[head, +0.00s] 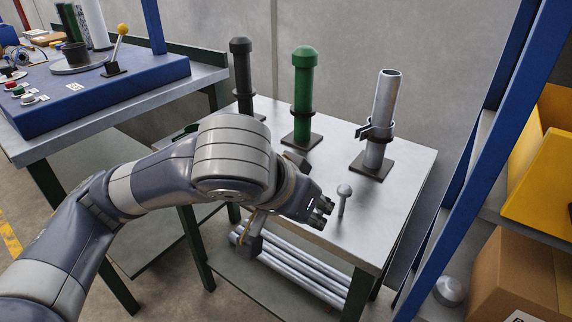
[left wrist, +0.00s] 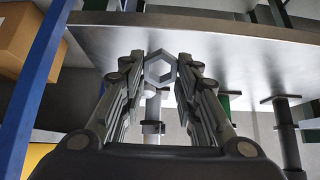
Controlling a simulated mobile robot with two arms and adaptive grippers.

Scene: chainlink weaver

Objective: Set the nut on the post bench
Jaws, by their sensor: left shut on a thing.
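The nut (left wrist: 147,66) is a grey hexagonal ring, held between the fingertips of my left gripper in the left wrist view. The bench is a grey metal table carrying a black post (head: 243,80), a green post (head: 303,95) and a bare grey post (head: 384,105) with a clamp-like collar. My right gripper is not in view.
Pipes (head: 300,268) lie on the shelf below. A blue rack (head: 480,150) with a yellow bin (head: 545,180) and a cardboard box (head: 515,275) borders the right. The bench's right front is clear.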

